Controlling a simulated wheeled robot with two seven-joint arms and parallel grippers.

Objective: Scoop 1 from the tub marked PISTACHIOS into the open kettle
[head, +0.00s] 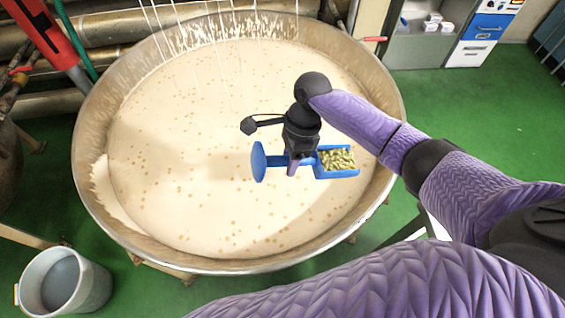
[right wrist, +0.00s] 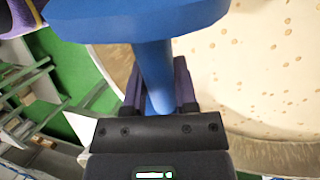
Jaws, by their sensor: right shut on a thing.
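The open kettle (head: 130,215) is a wide round metal vessel filled with pale cream mass dotted with small tan spots. My right gripper (head: 293,167) is over the kettle, shut on the handle of a blue scoop (head: 321,173). Green pistachios (head: 338,160) fill the scoop's tray, which looks about level. The scoop's round disc end points left. In the right wrist view the blue handle of the scoop (right wrist: 157,75) runs between the fingers (right wrist: 160,95). My left gripper is not in view. The tub marked PISTACHIOS does not show.
A pale bucket (head: 92,288) with grey contents stands on the green floor at lower left. Thin whitish strands (head: 215,45) hang over the kettle's back. A red post (head: 42,30) and pipes are at upper left, cabinets (head: 483,40) at upper right.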

